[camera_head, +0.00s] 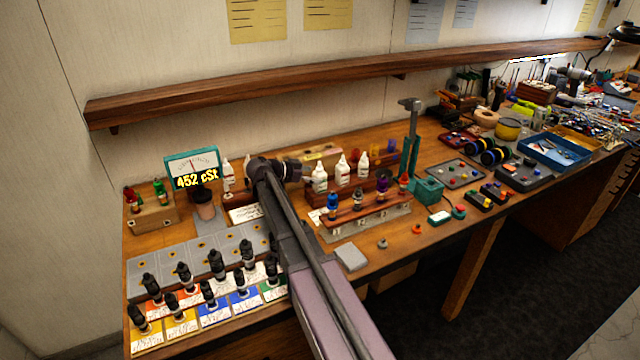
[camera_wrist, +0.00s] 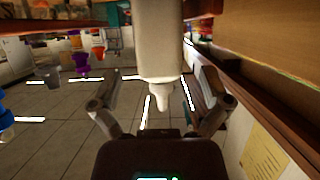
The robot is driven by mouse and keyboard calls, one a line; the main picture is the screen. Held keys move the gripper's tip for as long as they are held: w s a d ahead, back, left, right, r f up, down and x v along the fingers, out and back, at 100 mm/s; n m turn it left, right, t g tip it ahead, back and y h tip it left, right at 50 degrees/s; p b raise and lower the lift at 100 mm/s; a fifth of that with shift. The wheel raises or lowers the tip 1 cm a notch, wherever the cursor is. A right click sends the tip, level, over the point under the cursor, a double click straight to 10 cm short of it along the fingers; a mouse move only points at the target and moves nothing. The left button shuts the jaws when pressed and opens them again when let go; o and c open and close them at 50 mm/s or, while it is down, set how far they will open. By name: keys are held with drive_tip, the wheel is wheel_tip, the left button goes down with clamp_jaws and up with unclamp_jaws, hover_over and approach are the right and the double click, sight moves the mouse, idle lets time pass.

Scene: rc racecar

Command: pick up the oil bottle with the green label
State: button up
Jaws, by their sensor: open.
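A white bottle (camera_wrist: 158,40) with a tapered nozzle fills the middle of the wrist view, which looks upside down. My gripper (camera_wrist: 159,82) is open, with one finger on each side of the bottle's nozzle end and visible gaps between. No label shows on the part of the bottle in view. In the head view my gripper (camera_head: 292,170) is beside a row of white bottles with nozzles, including a near one (camera_head: 320,178), a middle one (camera_head: 342,170) and a far one (camera_head: 363,163). Another white bottle (camera_head: 228,178) stands left of my arm. I cannot make out a green label on any.
A wooden rack (camera_head: 370,215) with small coloured bottles stands in front of the white bottles. A teal meter (camera_head: 190,163) reads 452 cSt. Several black dampers stand on coloured cards at the front left. A wooden shelf (camera_head: 240,90) runs along the wall above.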

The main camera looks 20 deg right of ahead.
drive_tip(key=shift+x, duration=1.15)
clamp_jaws()
drive_tip(key=shift+r, duration=0.15)
wheel_tip(320, 180, up, 10)
drive_tip(key=p, duration=0.9)
drive_tip(key=shift+p, duration=0.35)
